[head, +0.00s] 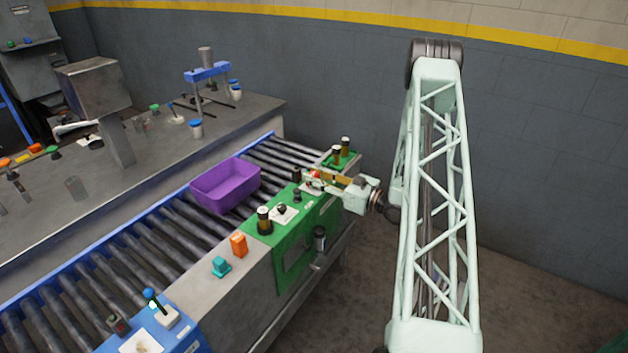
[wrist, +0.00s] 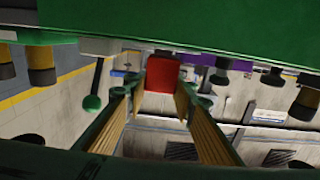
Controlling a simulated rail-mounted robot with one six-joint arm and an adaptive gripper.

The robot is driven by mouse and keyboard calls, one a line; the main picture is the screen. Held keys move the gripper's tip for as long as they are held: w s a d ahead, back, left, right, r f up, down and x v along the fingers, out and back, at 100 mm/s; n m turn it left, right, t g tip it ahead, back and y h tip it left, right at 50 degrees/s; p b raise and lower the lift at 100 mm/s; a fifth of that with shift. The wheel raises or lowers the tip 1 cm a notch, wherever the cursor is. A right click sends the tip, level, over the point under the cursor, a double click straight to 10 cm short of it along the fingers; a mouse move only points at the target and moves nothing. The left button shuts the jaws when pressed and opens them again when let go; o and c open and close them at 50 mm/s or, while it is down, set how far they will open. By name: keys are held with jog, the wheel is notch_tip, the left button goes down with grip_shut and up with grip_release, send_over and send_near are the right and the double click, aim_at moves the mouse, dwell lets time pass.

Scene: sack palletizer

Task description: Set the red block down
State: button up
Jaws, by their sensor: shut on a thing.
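The red block (wrist: 162,74) is between the fingertips of my gripper (wrist: 162,92) in the wrist view, and my gripper is shut on it. In the head view my gripper (head: 318,180) reaches in from the right over the green control panel (head: 300,228), near its far end. The block is small and partly covered by the fingers there. I cannot tell whether its underside touches the panel.
A purple bin (head: 225,190) stands on the roller conveyor (head: 130,268) to the left. Dark-and-amber posts (head: 264,220) and knobs rise from the panel around my gripper. An orange block (head: 238,245) and a teal piece (head: 221,267) sit on the grey ledge nearer the camera.

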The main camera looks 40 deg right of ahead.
jog(key=shift+f, duration=0.45)
jog(key=shift+f, duration=0.15)
jog(key=o, duration=0.8)
jog(key=shift+o, duration=0.2)
jog(key=shift+r, duration=0.2)
jog(key=p+v, duration=0.1)
jog(key=v, duration=1.1)
dwell(0.4)
